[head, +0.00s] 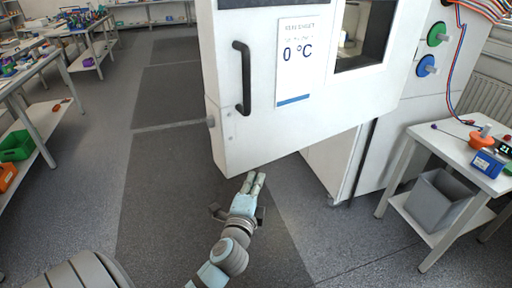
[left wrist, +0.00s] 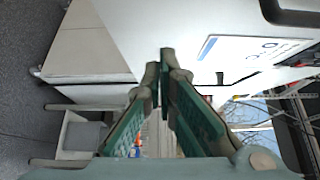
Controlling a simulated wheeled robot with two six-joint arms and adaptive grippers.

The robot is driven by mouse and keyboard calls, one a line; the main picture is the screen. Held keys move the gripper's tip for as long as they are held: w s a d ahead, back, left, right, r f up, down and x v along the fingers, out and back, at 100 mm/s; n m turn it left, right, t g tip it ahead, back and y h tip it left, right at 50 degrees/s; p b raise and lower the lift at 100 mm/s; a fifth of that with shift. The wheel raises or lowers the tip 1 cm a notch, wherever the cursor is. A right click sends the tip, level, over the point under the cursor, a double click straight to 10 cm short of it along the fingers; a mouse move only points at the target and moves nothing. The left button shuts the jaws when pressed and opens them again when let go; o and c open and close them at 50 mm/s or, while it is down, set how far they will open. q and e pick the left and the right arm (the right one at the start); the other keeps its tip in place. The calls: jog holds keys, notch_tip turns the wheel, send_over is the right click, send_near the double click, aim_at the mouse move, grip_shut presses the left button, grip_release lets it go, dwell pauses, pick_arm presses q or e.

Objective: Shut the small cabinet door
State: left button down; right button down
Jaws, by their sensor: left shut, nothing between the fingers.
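The small cabinet door (head: 250,125) is white, with a black bar handle (head: 243,78) and a "0 °C" label (head: 300,62). It stands open, swung out from the white cabinet body (head: 341,158). My left gripper (head: 255,178) is just below the door's bottom edge in the head view; whether it touches the door I cannot tell. Its fingers (left wrist: 165,72) are together and empty in the left wrist view. There the door (left wrist: 185,25) fills the upper middle and right, with part of the handle (left wrist: 290,12) at the top. My right gripper is not in view.
A white side table (head: 445,143) with a grey bin (head: 438,200) and small devices stands at the right. Workbenches (head: 38,110) with green and orange bins line the left. The grey floor (head: 150,190) left of the door is clear.

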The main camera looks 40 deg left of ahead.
pick_arm(q)
send_near(260, 144)
jog(key=w+d, duration=0.1)
jog(key=w, duration=0.2)
jog(key=shift+w+a+r, duration=0.1)
jog(key=shift+w+a, duration=0.15)
jog(key=shift+a, duration=0.5)
jog(key=shift+w+a, duration=0.25)
jog(key=shift+a, duration=0.5)
